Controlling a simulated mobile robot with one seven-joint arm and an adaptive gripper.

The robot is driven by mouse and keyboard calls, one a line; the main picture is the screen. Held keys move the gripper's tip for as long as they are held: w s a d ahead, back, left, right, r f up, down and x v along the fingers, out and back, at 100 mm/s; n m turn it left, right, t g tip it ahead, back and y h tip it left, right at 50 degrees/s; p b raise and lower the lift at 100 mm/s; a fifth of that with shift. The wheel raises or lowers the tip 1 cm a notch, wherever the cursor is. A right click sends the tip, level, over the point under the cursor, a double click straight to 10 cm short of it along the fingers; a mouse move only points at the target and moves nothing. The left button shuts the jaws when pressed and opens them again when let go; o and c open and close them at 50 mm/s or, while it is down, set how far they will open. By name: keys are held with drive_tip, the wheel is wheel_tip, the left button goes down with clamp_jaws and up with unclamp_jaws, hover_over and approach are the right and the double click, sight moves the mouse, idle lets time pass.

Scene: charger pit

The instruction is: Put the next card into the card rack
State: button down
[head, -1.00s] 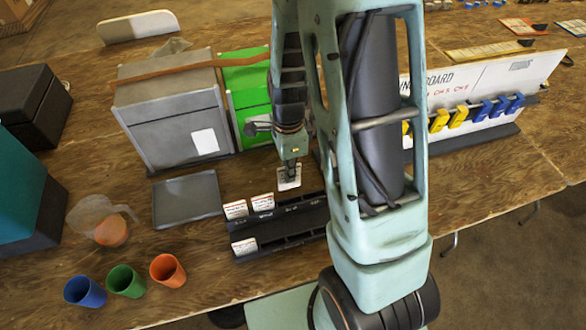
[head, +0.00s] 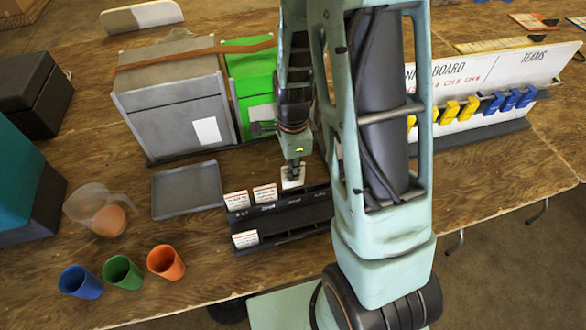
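The black card rack (head: 290,213) stands near the front of the wooden table. Two white cards, one at the left end (head: 236,200) and one beside it (head: 265,193), stand in its back row. Another card (head: 245,239) stands at the left of its front row. My gripper (head: 292,170) is shut on a white card (head: 293,180). It holds this card upright just above or at the back row, right of the two standing cards. I cannot tell whether the card touches the rack. My arm hides the rack's right end.
A grey tray (head: 186,190) lies left of the rack, with a grey box (head: 175,105) and a green box (head: 250,85) behind. Blue (head: 80,282), green (head: 122,272) and orange (head: 166,262) cups and a clear pitcher (head: 90,205) stand at left. A white board (head: 490,80) stands at right.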

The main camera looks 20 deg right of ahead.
sight(293, 186)
drive_tip(key=shift+f+b, duration=2.05)
drive_tip(key=shift+f, duration=0.75)
drive_tip(key=c, duration=2.1)
unclamp_jaws()
wheel_tip(293, 186, up, 12)
drive_tip(key=shift+r, duration=0.1)
